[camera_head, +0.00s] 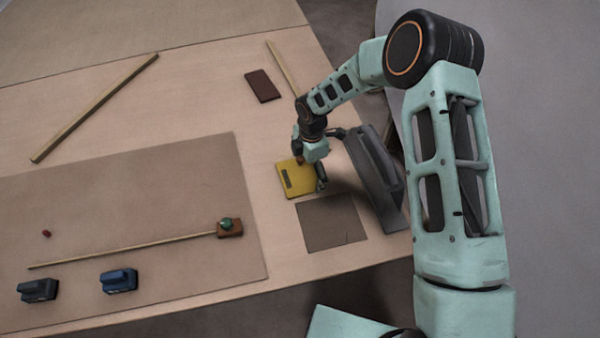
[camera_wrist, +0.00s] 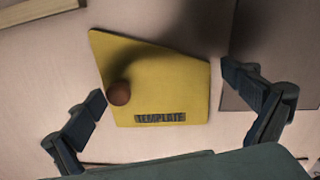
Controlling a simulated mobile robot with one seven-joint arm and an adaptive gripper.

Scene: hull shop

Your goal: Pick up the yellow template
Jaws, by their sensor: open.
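In the wrist view the yellow template (camera_wrist: 165,85) shows a brown round knob (camera_wrist: 118,93) and a dark label reading "TEMPLATE" (camera_wrist: 160,118). My gripper (camera_head: 312,172) is over the right part of the template in the head view. In the wrist view my gripper (camera_wrist: 170,110) is open and empty, with one finger on each side of the template. I cannot tell the exact height of the fingertips above the table.
A dark square (camera_head: 332,222) lies just in front of the template. A tall grey object (camera_head: 375,178) stands close on the right. A brown block (camera_head: 262,86) lies behind.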

